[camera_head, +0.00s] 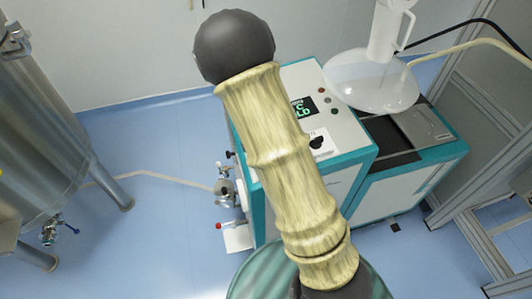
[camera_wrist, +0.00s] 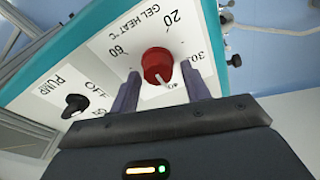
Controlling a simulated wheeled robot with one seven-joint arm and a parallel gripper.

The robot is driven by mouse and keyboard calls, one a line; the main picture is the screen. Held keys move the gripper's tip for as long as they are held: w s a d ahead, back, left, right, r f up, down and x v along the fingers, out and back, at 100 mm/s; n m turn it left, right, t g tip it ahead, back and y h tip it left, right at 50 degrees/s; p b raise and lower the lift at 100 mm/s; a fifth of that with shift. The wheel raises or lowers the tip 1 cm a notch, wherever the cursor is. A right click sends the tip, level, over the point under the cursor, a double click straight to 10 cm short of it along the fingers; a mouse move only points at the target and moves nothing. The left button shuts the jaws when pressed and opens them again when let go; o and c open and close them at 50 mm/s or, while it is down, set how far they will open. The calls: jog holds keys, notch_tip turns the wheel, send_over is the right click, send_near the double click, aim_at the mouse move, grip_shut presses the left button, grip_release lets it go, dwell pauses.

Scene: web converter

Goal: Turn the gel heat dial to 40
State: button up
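The red gel heat dial (camera_wrist: 157,64) is on a white panel, near the centre of the wrist view. Its white pointer mark faces down in the picture, toward my gripper. The printed numbers 20, 30 and 60 show around it; no 40 is readable. My gripper (camera_wrist: 161,88) is open, with one finger to the left of the dial and one to the right. Gaps show beside the dial; I cannot tell whether the fingertips reach past its face. In the head view my arm hides the dial and gripper.
A black pump knob (camera_wrist: 75,104) marked OFF sits left of the dial. The teal-edged machine (camera_head: 361,157) carries a green display (camera_head: 303,108). A clear vessel (camera_head: 372,82) stands at its right, and a steel tank (camera_head: 40,125) is far left. Open blue floor lies between.

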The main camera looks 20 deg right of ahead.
jog(key=shift+o, duration=0.4)
jog(key=shift+s+f, duration=0.1)
jog(key=shift+s, duration=0.05)
jog(key=v, duration=1.7)
jog(key=shift+r+p, duration=0.25)
jog(key=shift+p, duration=0.1)
jog(key=s+d+f+n+t+y, duration=0.1)
jog(key=s+d+f+n+y, duration=0.1)
jog(key=s, duration=0.9)
jog(key=shift+s+d+f+n, duration=0.4)
jog(key=shift+d+f, duration=0.2)
jog(key=shift+d, duration=0.1)
